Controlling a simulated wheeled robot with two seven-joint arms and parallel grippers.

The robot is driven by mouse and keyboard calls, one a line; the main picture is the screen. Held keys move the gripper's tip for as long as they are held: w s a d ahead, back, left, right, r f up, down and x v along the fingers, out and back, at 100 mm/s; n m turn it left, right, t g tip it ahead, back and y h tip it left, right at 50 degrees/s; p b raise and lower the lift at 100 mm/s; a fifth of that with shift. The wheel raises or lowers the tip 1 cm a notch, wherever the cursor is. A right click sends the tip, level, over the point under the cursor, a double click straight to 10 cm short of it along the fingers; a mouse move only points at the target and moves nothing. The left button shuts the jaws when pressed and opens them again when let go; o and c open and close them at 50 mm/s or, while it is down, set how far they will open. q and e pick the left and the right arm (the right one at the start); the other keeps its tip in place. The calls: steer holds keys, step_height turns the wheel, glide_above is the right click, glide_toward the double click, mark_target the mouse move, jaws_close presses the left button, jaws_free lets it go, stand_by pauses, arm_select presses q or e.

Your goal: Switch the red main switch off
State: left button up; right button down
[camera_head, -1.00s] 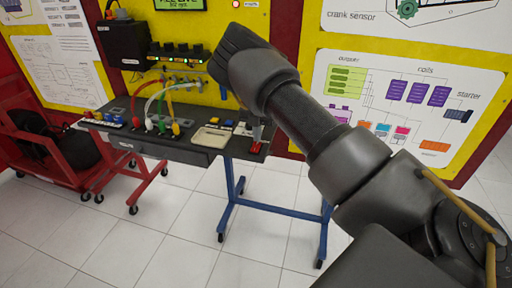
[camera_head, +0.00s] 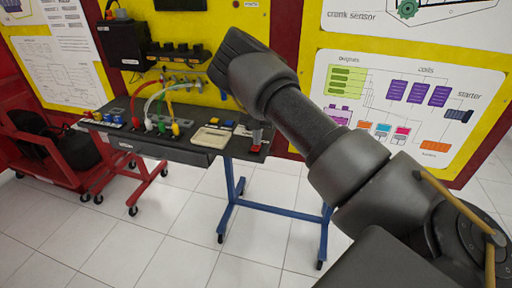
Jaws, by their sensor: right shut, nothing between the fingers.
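The red main switch (camera_head: 256,138) is at the right end of the dark bench top, small in the head view. My right arm reaches in from the right. My right gripper (camera_head: 257,125) points down, shut and empty, right at the switch; its fingers partly cover it, and I cannot tell whether they touch it. The display (camera_head: 180,4) at the top of the yellow panel is dark, and no green lights show on the black unit below it. My left gripper is out of view.
The dark bench (camera_head: 190,150) carries coloured cables, a beige tray (camera_head: 212,137) and small blue and yellow parts. It stands on a blue wheeled frame. A red cart (camera_head: 50,165) stands at left. The tiled floor in front is clear.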

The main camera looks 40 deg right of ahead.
step_height(320, 180, up, 7)
steer(key=p, duration=0.5)
steer(key=shift+p, duration=0.3)
